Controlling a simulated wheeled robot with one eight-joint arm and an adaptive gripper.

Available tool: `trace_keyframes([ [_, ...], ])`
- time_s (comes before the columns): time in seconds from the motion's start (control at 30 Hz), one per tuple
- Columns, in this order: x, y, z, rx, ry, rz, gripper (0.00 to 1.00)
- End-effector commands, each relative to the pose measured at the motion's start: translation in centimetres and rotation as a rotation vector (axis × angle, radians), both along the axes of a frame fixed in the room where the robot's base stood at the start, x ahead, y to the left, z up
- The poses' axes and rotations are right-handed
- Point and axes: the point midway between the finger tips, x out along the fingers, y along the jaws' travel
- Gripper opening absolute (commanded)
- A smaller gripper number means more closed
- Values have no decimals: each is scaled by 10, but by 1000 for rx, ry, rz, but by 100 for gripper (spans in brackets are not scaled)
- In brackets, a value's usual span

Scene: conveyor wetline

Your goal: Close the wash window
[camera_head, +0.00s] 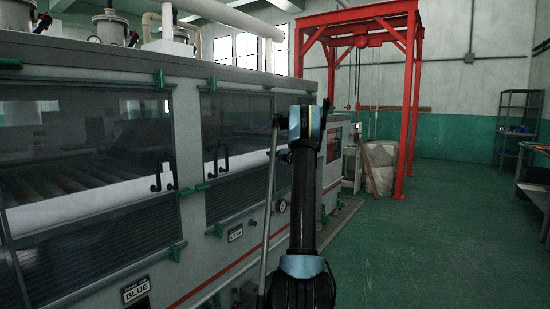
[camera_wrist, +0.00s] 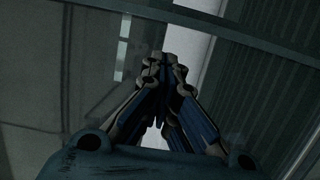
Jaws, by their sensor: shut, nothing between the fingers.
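Two large dark-glass windows are set in the grey machine's front in the head view: a near left window (camera_head: 85,130) and a right window (camera_head: 237,125). Each has black handles, one near the left pane's right edge (camera_head: 163,178) and one on the right pane (camera_head: 219,163). I cannot tell which is the wash window, or whether either stands fully shut. My gripper shows in the wrist view (camera_wrist: 163,62), its fingers together and empty. Grey panels and a dark bar lie beyond it. In the head view my arm hides part of the machine's right end and the gripper's fingers are not clear.
Green latches (camera_head: 159,79) line the window frames. A plate reading BLUE (camera_head: 136,290) is below the left window. A red gantry frame (camera_head: 410,100) and wrapped goods (camera_head: 380,165) stand behind. The green floor (camera_head: 430,240) at right is clear, with shelves (camera_head: 519,115) at the far right.

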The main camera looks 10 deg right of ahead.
Motion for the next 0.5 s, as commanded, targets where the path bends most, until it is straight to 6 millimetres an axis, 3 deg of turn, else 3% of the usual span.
trace_keyframes([
  [0.07,-9,11,0,0,0,2,0],
  [0.5,-79,-31,0,0,0,1,0],
])
